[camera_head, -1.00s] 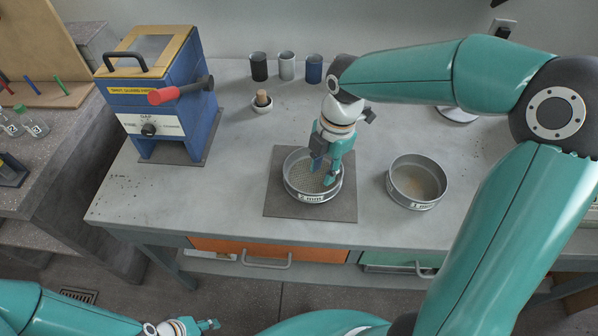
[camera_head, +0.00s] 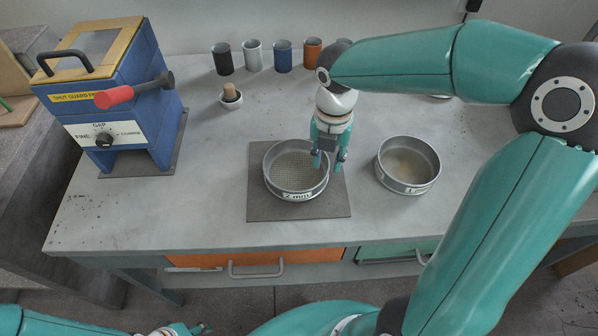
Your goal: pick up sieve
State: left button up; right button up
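A round metal sieve (camera_head: 292,178) with a mesh floor and a "2 mm" label sits on a dark square mat (camera_head: 322,208) on the bench. A second round metal pan or sieve (camera_head: 407,168), with a partly readable label and a brownish floor, stands to its right. My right gripper (camera_head: 330,163) points down at the right rim of the 2 mm sieve. Its fingers are apart, one over the inside and one outside the rim; contact cannot be told. My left gripper (camera_head: 195,329) is at the bottom edge, below the bench front, mostly cut off.
A blue machine (camera_head: 122,120) with a red-ended lever stands at the left. Several cups, including a black one (camera_head: 222,58), line the back. A small mortar with a pestle (camera_head: 231,96) stands before them. Bench space left of the mat is clear.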

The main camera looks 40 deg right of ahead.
aim_at(326, 174)
jog(key=shift+s+f, duration=0.1)
jog(key=shift+f, duration=2.8)
grip_shut()
